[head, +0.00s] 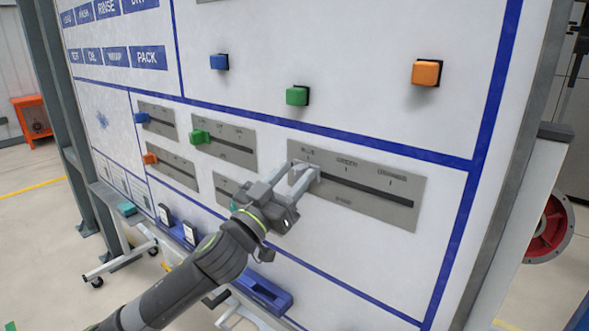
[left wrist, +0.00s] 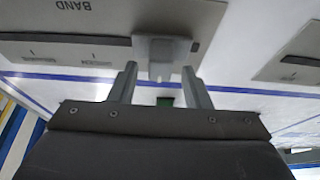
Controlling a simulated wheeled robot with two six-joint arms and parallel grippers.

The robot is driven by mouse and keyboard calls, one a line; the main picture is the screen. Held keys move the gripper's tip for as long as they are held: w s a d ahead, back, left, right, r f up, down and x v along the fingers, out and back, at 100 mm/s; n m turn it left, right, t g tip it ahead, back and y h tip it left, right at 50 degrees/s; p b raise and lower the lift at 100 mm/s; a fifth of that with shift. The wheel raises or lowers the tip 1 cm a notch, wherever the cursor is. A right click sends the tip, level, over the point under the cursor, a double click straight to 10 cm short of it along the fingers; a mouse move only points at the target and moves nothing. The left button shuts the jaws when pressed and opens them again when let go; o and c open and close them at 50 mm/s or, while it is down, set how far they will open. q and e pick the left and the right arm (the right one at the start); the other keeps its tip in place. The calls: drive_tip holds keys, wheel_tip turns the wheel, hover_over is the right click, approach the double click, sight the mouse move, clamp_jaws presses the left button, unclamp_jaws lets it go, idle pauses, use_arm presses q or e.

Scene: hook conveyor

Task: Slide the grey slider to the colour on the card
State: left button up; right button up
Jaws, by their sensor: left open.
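The grey slider (left wrist: 162,50) sits in the slot of the large grey plate (head: 397,213) marked BLUE, GREEN and ORANGE along its top. It is at the plate's left end, near BLUE, and is partly hidden by my fingers in the head view. My left gripper (head: 298,177) is open in front of that end. In the left wrist view, its fingers stand either side of the slider's knob, with visible gaps. I cannot make out a coloured card. My right gripper is not in view.
Smaller plates with a blue slider (head: 141,118), a green slider (head: 199,136) and an orange slider (head: 150,158) are to the left. Blue (head: 218,62), green (head: 296,96) and orange (head: 425,73) buttons stick out above. The slot right of my gripper is clear.

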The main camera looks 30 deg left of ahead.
use_arm(q)
drive_tip(key=shift+w+r, duration=0.2)
drive_tip(key=shift+w, duration=0.2)
clamp_jaws()
